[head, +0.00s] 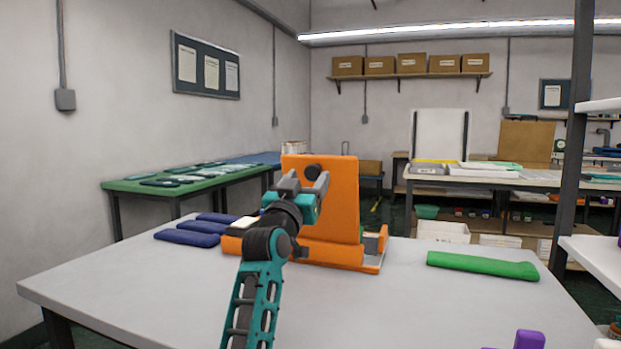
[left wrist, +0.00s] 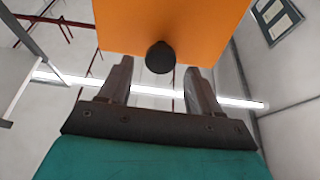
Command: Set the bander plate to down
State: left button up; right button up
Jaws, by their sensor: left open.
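The bander (head: 345,252) is an orange machine on the grey table. Its flat orange plate (head: 338,190) stands upright, with a black round knob (head: 313,172) near the top. My left gripper (head: 305,182) is in front of the plate, close to the knob. In the left wrist view the gripper's two fingers are apart, with the knob (left wrist: 160,57) showing between their tips and the orange plate (left wrist: 185,22) behind it. I cannot tell whether the fingers touch the knob. My arm hides part of the bander's left side. My right gripper is out of view.
Folded blue cloths (head: 188,238) lie left of the bander, and a green folded cloth (head: 483,266) lies to its right. A purple object (head: 529,340) is at the front edge. A shelf post (head: 572,150) stands at right. The table's front middle is clear.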

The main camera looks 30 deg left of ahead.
pick_arm(q)
jog(key=shift+x, duration=1.4)
jog(key=shift+c, duration=0.5)
grip_shut()
